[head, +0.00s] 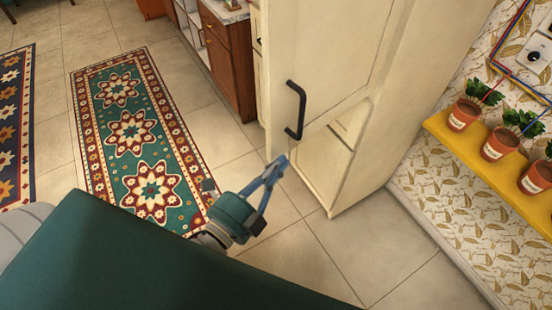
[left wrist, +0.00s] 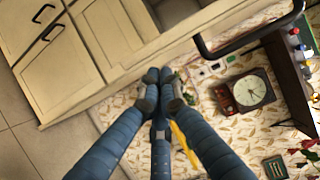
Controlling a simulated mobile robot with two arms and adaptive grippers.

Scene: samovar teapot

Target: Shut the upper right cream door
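The cream door (head: 325,50) with a black bar handle (head: 296,110) is at the top centre of the head view. Its lower edge stands out from the cream cabinet (head: 385,130), so it looks ajar. The handle also shows at the upper right of the left wrist view (left wrist: 250,42). My left gripper (head: 280,163) is just below and left of the handle, near the door's lower corner. Its fingertips (left wrist: 158,76) come together with nothing visible between them. Contact with the door cannot be told. My right gripper is out of view.
A yellow shelf (head: 480,165) with potted plants is on the right wall. A brown cabinet (head: 228,55) stands at the back. The tiled floor left of the cream cabinet, with a patterned rug (head: 135,130), is clear.

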